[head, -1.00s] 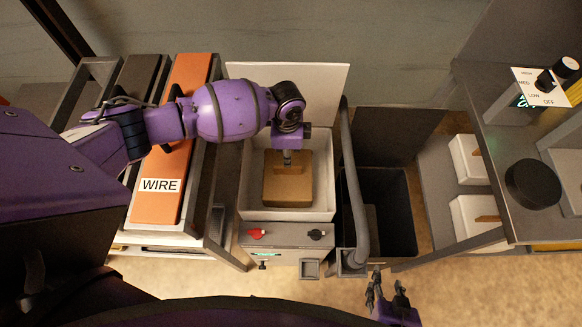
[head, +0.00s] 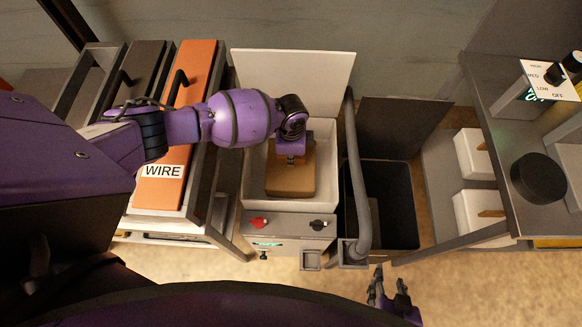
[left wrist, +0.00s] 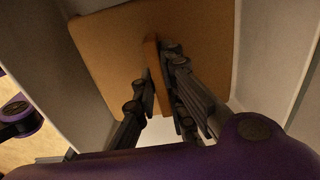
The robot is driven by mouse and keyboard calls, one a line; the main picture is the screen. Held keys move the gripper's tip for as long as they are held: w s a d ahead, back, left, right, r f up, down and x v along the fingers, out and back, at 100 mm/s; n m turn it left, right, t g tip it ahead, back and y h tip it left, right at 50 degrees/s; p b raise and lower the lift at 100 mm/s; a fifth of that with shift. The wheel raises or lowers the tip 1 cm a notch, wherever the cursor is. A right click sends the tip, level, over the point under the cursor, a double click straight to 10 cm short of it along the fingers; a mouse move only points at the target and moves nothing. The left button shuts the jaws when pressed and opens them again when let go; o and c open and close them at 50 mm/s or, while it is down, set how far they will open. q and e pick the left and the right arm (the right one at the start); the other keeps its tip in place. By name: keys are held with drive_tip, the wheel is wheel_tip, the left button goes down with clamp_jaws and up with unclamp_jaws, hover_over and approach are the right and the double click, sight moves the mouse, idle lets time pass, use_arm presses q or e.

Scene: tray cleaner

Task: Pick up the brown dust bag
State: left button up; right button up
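The brown dust bag (head: 290,180) lies in an open white-walled bin (head: 328,190) in the head view. Its flat brown face (left wrist: 110,55) and raised tab (left wrist: 158,75) show in the left wrist view. My left gripper (head: 290,160) points down at the bag; in the left wrist view its fingers (left wrist: 155,80) stand on both sides of the tab. A small gap shows on the tab's left side, and the right fingers are close against it. My right gripper (head: 378,282) is empty at the bottom, its fingers apart.
A control box with a red knob (head: 259,222) and a black knob (head: 318,225) fronts the bin. A grey pipe (head: 356,180) and a dark open container (head: 400,205) stand at its right. The orange WIRE case (head: 160,195) is at its left. A metal counter (head: 500,150) is farther right.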

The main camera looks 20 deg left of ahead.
use_arm(q)
clamp_jaws()
use_arm(e)
drive_tip(key=shift+s+f, duration=0.2)
drive_tip(key=shift+s, duration=0.1)
use_arm(q)
drive_tip(key=shift+r, duration=0.1)
